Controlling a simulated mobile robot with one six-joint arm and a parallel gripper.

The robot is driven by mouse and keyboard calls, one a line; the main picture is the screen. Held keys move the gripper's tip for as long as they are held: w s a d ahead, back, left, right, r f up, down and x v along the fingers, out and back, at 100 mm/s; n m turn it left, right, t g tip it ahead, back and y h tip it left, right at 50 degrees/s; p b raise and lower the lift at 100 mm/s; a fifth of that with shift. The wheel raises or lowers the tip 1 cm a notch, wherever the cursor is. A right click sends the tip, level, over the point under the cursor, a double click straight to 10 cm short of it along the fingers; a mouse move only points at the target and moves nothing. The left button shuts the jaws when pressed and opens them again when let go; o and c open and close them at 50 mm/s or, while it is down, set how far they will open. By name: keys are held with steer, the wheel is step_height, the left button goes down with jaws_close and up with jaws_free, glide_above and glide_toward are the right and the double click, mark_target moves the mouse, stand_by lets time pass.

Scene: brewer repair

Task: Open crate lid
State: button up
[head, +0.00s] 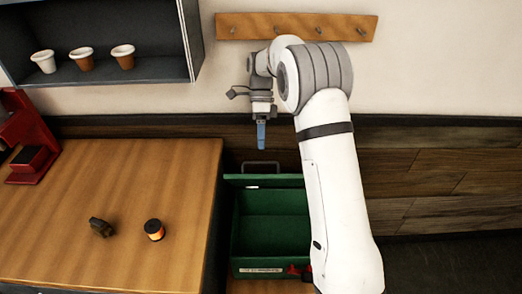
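My arm hides the crate's right side.
The counter (130,220) holds a small dark object (101,227), an orange-and-black spool-like item (154,230) and a red machine (30,140). A wall shelf (120,75) holds three cups. A peg rail (230,26) is behind my arm. Red latches (294,270) are at the crate's front.

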steer(key=shift+r, duration=0.5)
steer(key=shift+c, duration=0.3)
